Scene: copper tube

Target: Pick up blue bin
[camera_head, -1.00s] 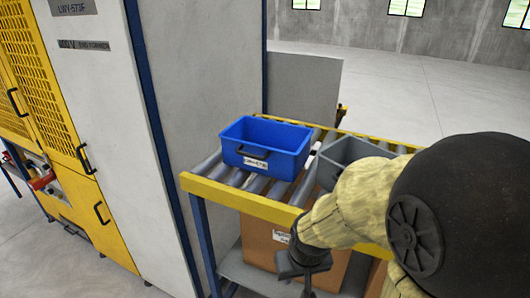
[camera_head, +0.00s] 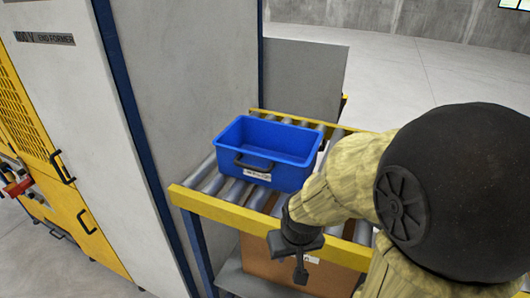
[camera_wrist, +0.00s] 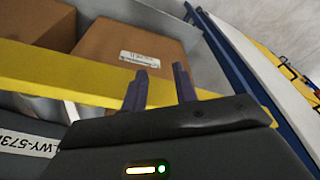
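The blue bin (camera_head: 266,151) sits upright on the roller conveyor (camera_head: 222,207). Its dark handle and white label face the front. My gripper (camera_head: 300,270) is in front of the conveyor's yellow front rail, to the lower right of the bin and apart from it. In the wrist view my gripper (camera_wrist: 160,88) shows two fingers with a gap between them and nothing held. The wrist view shows the yellow rail (camera_wrist: 60,72) behind the fingers. The blue bin cannot be made out for certain there.
A cardboard box (camera_head: 260,262) stands on the shelf below the rollers, and boxes also show in the wrist view (camera_wrist: 130,50). A tall grey machine cabinet (camera_head: 125,130) stands left of the conveyor. My arm hides the conveyor's right part. Open floor (camera_head: 400,75) lies behind.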

